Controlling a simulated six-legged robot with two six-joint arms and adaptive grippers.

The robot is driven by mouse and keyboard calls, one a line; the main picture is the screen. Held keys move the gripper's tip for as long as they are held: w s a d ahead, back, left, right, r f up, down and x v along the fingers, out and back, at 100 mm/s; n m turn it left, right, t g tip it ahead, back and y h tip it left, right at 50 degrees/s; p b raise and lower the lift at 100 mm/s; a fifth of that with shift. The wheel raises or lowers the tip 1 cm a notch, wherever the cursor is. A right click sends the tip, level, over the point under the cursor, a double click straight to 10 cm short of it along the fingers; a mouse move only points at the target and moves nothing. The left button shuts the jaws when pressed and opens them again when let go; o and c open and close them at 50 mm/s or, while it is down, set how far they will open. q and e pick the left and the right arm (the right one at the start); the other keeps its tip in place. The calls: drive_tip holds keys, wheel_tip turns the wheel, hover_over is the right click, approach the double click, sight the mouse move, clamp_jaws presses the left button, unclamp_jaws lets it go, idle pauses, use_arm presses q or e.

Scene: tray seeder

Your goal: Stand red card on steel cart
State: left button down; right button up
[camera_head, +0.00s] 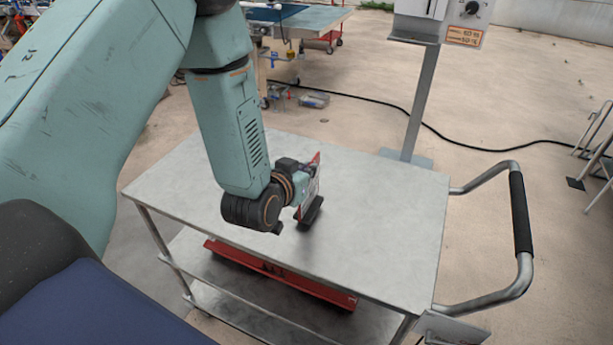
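The steel cart (385,205) stands in the middle, with a bare, brushed metal top. The red card (314,170) is upright and a little tilted over the middle of the cart top. Its red edges and a paler face show. My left gripper (307,203) is low over the cart top and appears shut on the red card. One dark finger shows on the card's near right side; the other is mostly hidden by the wrist. I cannot tell whether the card's lower edge touches the steel. My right gripper is out of view.
A red beam-like part (280,272) lies on the cart's lower shelf. The cart's handle (521,215) sticks out at the right. A post with a control box (440,20) stands behind the cart. A black cable crosses the floor. The cart top around the card is clear.

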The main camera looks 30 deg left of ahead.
use_arm(q)
drive_tip(key=shift+s+f, duration=0.1)
drive_tip(key=shift+f, duration=0.6)
drive_tip(key=c, duration=2)
unclamp_jaws()
drive_tip(key=shift+f, duration=0.15)
drive_tip(key=shift+o, duration=1.3)
drive_tip(key=shift+d, duration=0.2)
drive_tip(key=shift+o, duration=1.1)
drive_tip(key=shift+s+d+r, duration=0.1)
drive_tip(key=shift+r, duration=0.1)
drive_tip(key=a+p+v, duration=0.1)
drive_tip(key=p+v, duration=0.2)
drive_tip(key=v, duration=0.9)
drive_tip(key=s+d+f+g+h, duration=0.1)
drive_tip(key=s+d+f+g, duration=0.2)
drive_tip(key=s+f+g, duration=0.85)
drive_tip(key=s+f, duration=0.3)
drive_tip(key=s, duration=0.2)
drive_tip(key=s+d+f+g, duration=0.1)
drive_tip(key=s+f+g, duration=0.1)
drive_tip(key=s+f, duration=0.3)
drive_tip(key=s, duration=0.3)
drive_tip(key=shift+f, duration=0.3)
